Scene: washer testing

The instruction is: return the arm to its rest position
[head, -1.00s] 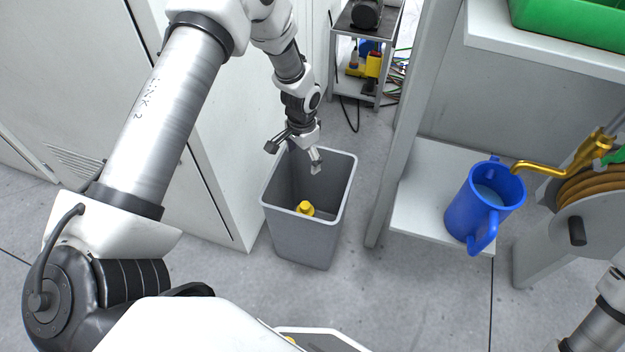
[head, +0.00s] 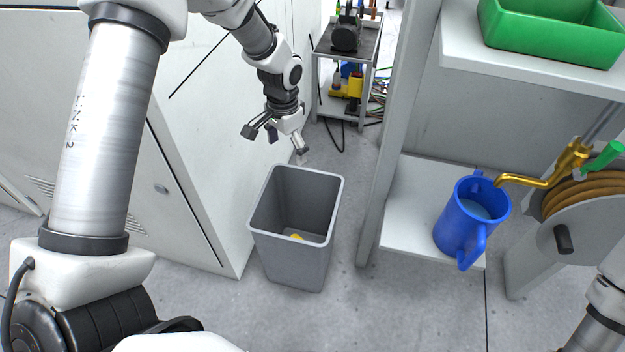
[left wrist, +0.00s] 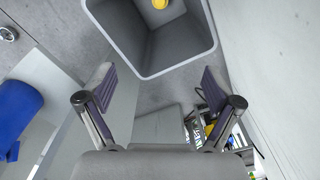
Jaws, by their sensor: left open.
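My left gripper (head: 274,142) is open and empty. In the head view it hangs above and behind the grey bin, near the bin's far rim. In the left wrist view its two fingers (left wrist: 160,95) stand wide apart with nothing between them. The grey bin (head: 290,262) stands on the floor beside the white cabinet. A yellow object (head: 296,237) lies at the bottom of the bin, mostly hidden by the near wall; it also shows in the left wrist view (left wrist: 160,4). My right gripper is out of view; only part of my right arm shows at the lower right.
A white cabinet (head: 215,150) stands close on the left of the bin. To the right, a shelf holds a blue pitcher (head: 462,228) under a brass tap (head: 540,180). A green tray (head: 550,40) sits above. A small cart (head: 345,75) stands behind.

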